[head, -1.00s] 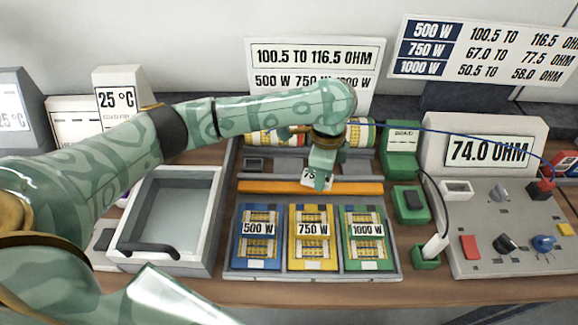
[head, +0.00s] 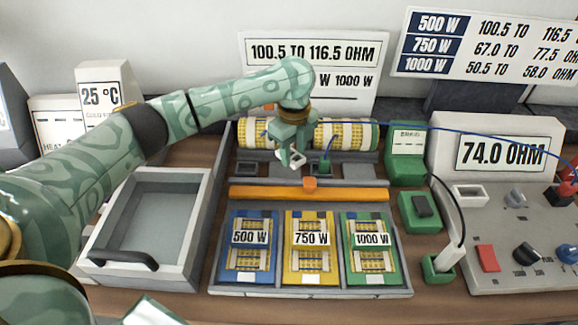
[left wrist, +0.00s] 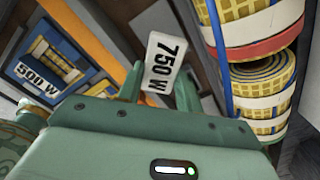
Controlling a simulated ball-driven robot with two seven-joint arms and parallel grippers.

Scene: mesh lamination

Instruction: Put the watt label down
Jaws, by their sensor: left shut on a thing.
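My left gripper (head: 292,155) is shut on the watt label (left wrist: 164,62), a small white plate. In the left wrist view the label reads 750 W and stands tilted between the two fingers. In the head view the gripper hangs in front of the yellow-and-white mesh roll (head: 346,136), behind the orange bar (head: 270,193). The label shows there only as a small white piece, its print not readable. Whether it touches anything below is not clear.
Blue (head: 235,262), yellow (head: 295,262) and green (head: 379,262) cards marked 500 W, 750 W and 1000 W lie in front of the bar. An empty grey tray (head: 196,230) stands left. A meter (head: 505,153) reading 74.0 OHM stands right, with cables.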

